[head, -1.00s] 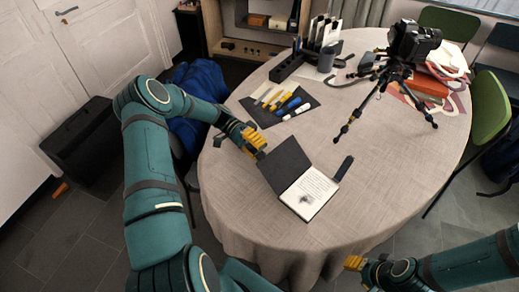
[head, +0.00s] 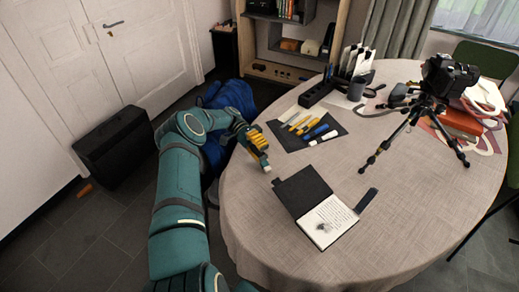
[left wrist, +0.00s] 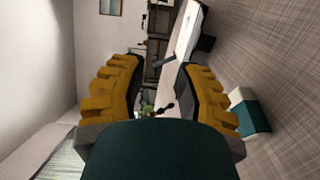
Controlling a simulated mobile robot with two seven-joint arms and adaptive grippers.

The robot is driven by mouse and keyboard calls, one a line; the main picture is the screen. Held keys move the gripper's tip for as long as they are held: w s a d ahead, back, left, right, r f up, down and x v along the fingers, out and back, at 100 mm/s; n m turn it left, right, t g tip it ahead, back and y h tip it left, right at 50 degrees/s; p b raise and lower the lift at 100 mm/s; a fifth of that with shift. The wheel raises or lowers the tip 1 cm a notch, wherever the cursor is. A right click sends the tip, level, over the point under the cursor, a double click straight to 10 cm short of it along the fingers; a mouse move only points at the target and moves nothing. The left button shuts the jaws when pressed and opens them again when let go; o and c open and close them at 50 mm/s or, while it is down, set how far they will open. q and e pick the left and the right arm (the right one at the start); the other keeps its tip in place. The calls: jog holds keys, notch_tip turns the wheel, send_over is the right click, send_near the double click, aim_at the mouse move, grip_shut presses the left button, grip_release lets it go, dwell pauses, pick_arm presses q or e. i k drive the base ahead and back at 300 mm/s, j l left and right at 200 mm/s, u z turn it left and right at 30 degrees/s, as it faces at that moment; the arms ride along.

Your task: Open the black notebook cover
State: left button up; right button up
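The black notebook lies open on the table. Its black cover (head: 300,189) is folded out to the left and looks flat on the cloth. The white page (head: 328,222) with writing and a small dark drawing faces up on the right. My left gripper (head: 263,160) is just beyond the cover's upper left corner, near the table's left edge, and looks apart from the cover. In the left wrist view my left gripper (left wrist: 158,92) has its two yellow fingers spread with nothing held between them. My right gripper is out of view.
A dark strap-like piece (head: 366,201) lies right of the page. A dark mat (head: 305,130) with several pens and markers lies behind the notebook. A camera on a tripod (head: 420,112) stands to the right. The table (head: 290,255) is clear in front.

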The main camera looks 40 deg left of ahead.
aim_at(298, 193)
jog(key=k+j+z, duration=0.1)
jog(key=j+z, duration=0.35)
jog(key=k+j+z, duration=0.15)
jog(key=j+z, duration=0.25)
